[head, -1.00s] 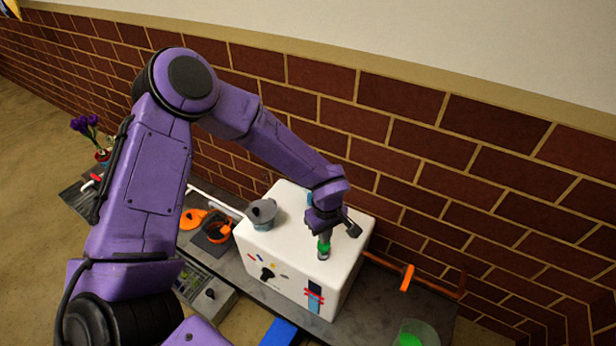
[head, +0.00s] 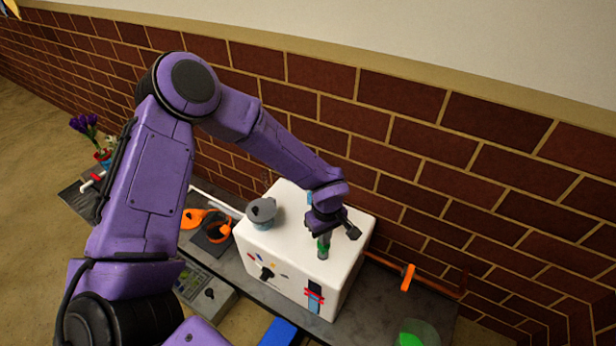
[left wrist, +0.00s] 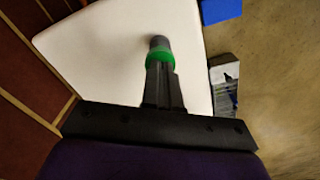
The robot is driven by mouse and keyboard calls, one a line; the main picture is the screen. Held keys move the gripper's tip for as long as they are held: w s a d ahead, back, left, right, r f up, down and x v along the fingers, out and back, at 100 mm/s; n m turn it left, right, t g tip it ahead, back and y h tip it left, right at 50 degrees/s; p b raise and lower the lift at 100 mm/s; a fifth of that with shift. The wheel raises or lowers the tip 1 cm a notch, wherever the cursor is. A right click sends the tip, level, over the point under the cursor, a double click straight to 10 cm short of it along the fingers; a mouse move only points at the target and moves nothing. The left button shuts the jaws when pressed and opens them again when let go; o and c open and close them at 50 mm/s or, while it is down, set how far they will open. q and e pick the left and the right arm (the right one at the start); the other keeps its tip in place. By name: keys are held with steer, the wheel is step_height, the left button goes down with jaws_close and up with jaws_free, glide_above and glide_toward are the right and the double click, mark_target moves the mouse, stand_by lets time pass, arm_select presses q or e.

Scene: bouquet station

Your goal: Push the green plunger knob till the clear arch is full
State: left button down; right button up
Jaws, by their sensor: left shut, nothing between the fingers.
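The green plunger knob (head: 323,245) stands on top of a white box (head: 290,258), near its right side. My left gripper (head: 325,233) points down at the knob, with its fingertips right over it. In the left wrist view the shut fingers (left wrist: 161,72) meet the green ring of the knob (left wrist: 159,56), and a grey cylinder shows beyond it. Nothing is held between the fingers. I cannot tell how far down the knob is. I cannot make out the clear arch. My right gripper is not in view.
A grey pot (head: 261,214) sits on the box's left side. A clear cup with green in it (head: 418,335) stands at the lower right. An orange pipe (head: 408,277) runs right of the box. A brick wall (head: 440,150) rises behind. Purple flowers (head: 84,124) stand far left.

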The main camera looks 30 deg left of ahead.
arm_select(q)
steer(key=shift+f+b, duration=0.65)
steer(key=shift+f, duration=0.8)
step_height(320, 180, up, 5)
steer(key=p, duration=0.5)
steer(key=shift+p, duration=0.4)
steer(key=shift+f, duration=0.15)
steer(key=shift+f+b, duration=1.35)
steer(key=shift+f, duration=0.95)
steer(key=shift+r, duration=0.15)
step_height(320, 180, up, 4)
steer(key=p, duration=0.5)
steer(key=shift+r, duration=0.25)
steer(key=shift+f, duration=0.1)
